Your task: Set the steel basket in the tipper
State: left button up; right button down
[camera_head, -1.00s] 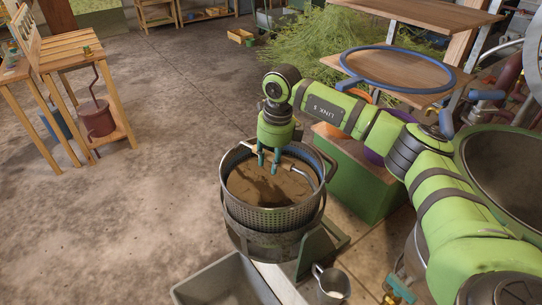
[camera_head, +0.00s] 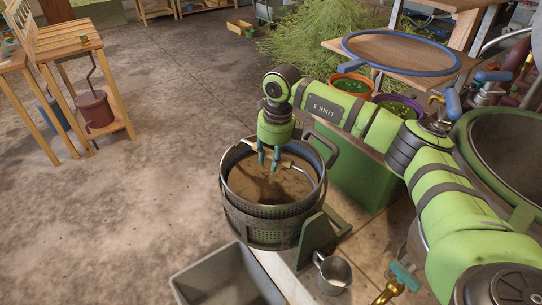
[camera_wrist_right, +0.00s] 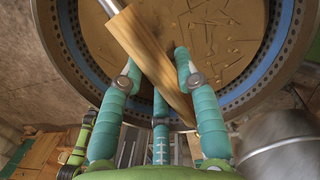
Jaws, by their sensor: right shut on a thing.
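The round steel basket (camera_head: 236,205) has a perforated wall and brown matter inside. My right gripper (camera_head: 269,168) points down over the basket's middle. In the right wrist view its teal fingers (camera_wrist_right: 160,85) are shut on the basket's wooden handle grip (camera_wrist_right: 150,55), which lies slanted between them. Whether the basket bears fully on the tipper is hidden. My left gripper is not in view.
A grey trough (camera_head: 215,280) stands in front of the tipper, with a metal jug (camera_head: 333,272) to its right. A green box (camera_head: 350,175) and a large open vessel (camera_head: 510,150) are at the right. Open floor (camera_head: 150,200) lies to the left.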

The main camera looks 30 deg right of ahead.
jog(key=shift+w+f+b, duration=0.1)
jog(key=shift+f+b, duration=0.15)
jog(key=shift+b, duration=0.1)
dwell(0.6)
jog(key=c, duration=0.9)
grip_release()
jog(key=shift+o, duration=0.4)
jog(key=shift+a, duration=0.1)
jog(key=shift+s+f, duration=0.3)
jog(key=shift+f, duration=0.05)
jog(key=shift+w+r+p, duration=0.1)
jog(key=shift+r+p, duration=3)
jog(key=shift+r, duration=1.65)
jog(key=shift+f, duration=0.1)
